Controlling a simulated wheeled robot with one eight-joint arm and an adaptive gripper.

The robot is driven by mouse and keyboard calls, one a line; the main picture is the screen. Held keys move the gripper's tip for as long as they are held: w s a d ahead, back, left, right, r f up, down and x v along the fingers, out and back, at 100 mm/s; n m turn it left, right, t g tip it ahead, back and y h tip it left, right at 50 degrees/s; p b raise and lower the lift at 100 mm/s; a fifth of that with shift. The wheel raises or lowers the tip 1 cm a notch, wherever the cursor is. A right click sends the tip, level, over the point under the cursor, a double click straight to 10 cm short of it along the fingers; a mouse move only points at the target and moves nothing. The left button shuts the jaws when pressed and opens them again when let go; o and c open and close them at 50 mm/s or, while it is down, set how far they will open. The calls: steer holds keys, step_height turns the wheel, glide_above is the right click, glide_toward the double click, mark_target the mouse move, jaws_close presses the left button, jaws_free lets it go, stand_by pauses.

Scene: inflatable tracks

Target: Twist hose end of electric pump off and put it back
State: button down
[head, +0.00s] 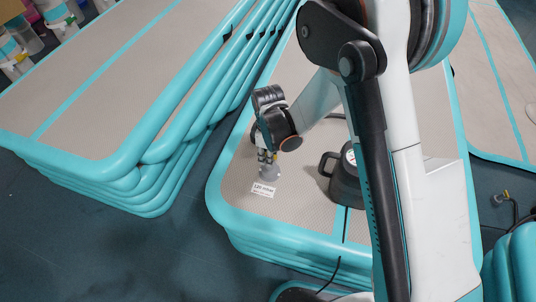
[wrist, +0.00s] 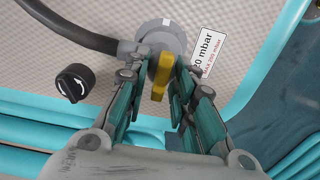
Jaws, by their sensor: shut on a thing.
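The hose end is a grey round fitting (wrist: 162,36) with a yellow grip bar (wrist: 159,92), and a dark hose (wrist: 75,31) runs into it from the left in the wrist view. It sits at the grey mat surface, but I cannot tell whether it is locked or loose. My gripper (wrist: 161,70) is closed around the yellow bar, one finger on each side. In the head view my gripper (head: 267,158) points down over the grey fitting (head: 270,172). The electric pump (head: 346,182), dark grey with a handle, stands on the mat to the right, partly hidden by my arm.
A black cap with a white arrow (wrist: 75,83) lies left of the fitting. A white pressure label (wrist: 207,50) is beside it on the right. A stack of teal-edged inflatable tracks (head: 145,165) rises at the left. Dark floor (head: 110,240) is clear in front.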

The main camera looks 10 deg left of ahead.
steer(key=shift+r+p, duration=1.2)
steer(key=shift+r, duration=1.15)
